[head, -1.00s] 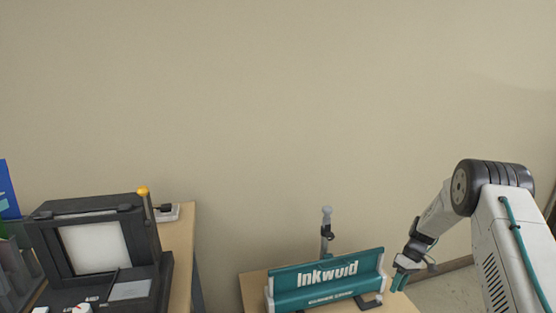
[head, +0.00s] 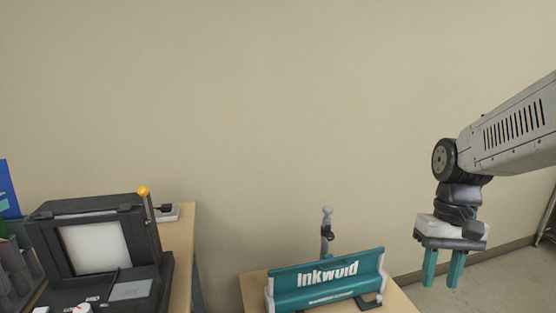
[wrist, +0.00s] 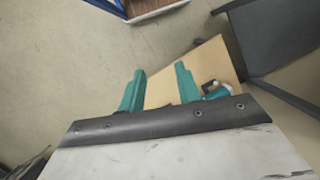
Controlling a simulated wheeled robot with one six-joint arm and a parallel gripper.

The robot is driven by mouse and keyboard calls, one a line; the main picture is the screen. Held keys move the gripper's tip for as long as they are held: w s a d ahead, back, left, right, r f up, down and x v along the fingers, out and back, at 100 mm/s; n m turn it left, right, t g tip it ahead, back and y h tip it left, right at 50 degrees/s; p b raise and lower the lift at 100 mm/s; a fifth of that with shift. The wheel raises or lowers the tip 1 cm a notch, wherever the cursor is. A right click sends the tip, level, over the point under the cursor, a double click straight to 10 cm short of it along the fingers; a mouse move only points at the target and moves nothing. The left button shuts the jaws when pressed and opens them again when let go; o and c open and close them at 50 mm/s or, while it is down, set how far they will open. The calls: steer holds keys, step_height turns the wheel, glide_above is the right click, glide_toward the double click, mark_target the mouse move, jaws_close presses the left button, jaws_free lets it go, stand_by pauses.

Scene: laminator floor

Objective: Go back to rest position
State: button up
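My gripper (head: 442,270) hangs at the right in the head view, its two teal fingers pointing down. The fingers are apart with nothing between them. It is to the right of the teal Inkwuld machine (head: 325,280) and apart from it. In the wrist view the two teal fingers (wrist: 158,90) show with a clear gap, over the floor and the edge of a light wooden table (wrist: 205,66).
The Inkwuld machine stands on a small wooden table (head: 255,290). A black machine with a yellow-knobbed lever (head: 100,250) stands on another table (head: 180,245) at the left. A dark grey piece of furniture (wrist: 275,35) shows at the wrist view's upper right. Floor at the right is clear.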

steer(key=s+a+r+t, duration=0.1)
steer(key=s+r+t, duration=0.1)
steer(key=s, duration=0.5)
steer(key=s+a+r+n+t+h, duration=0.1)
steer(key=s+a+r+t, duration=0.1)
steer(key=s, duration=0.5)
steer(key=shift+a+r, duration=0.15)
steer(key=shift+r, duration=0.6)
